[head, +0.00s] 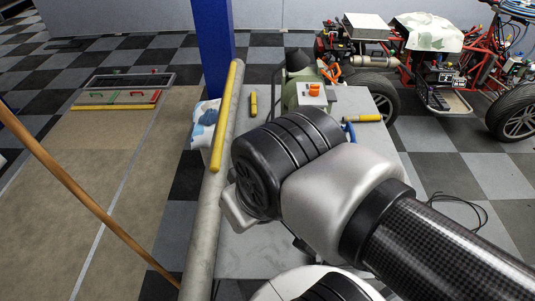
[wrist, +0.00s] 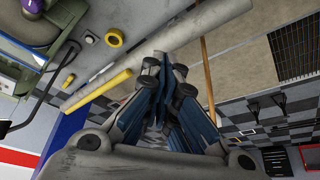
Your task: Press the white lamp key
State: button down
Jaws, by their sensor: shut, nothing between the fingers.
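I cannot clearly make out a white lamp key in either view. In the wrist view a small pale square piece (wrist: 89,37) sits on the grey table top (wrist: 100,62), beside a yellow ring-shaped piece (wrist: 114,38); I cannot tell whether the pale piece is the key. In the head view a white box with orange knobs (head: 314,91) stands at the table's far side. My gripper (wrist: 165,72) shows in the wrist view, shut and empty, with the pale piece off to its upper left. In the head view my arm hides the gripper and much of the table.
A long grey pipe (head: 208,195) runs along the table's left side, with a yellow bar (head: 227,115) against it. A blue post (head: 213,50) rises behind. A wooden pole (head: 85,190) slants at left. A green machine (head: 297,92) stands at the table's back. A vehicle stands beyond.

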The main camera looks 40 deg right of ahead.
jog(key=w+d+r+m+g+p, duration=0.1)
jog(key=w+d+m+p, duration=0.2)
jog(key=w, duration=0.4)
jog(key=w+d+m, duration=0.4)
jog(key=w+m, duration=0.1)
jog(key=w, duration=0.1)
jog(key=w+d+r+m+g+p, duration=0.1)
jog(key=w+d+m+p, duration=0.2)
jog(key=w, duration=0.4)
jog(key=w+d+f+m+g+p, duration=0.1)
jog(key=w+d+f+m, duration=0.4)
jog(key=f, duration=0.5)
jog(key=w+d+f+m+g+p, duration=0.1)
jog(key=w+d+f+m, duration=0.3)
jog(key=d+f+m, duration=0.5)
jog(key=d+f, duration=0.2)
jog(key=d, duration=0.1)
jog(key=shift+w+f+g, duration=0.15)
jog(key=shift+w+g, duration=0.15)
jog(key=shift+w, duration=0.1)
notch_tip(320, 180, down, 14)
jog(key=shift+b, duration=1.1)
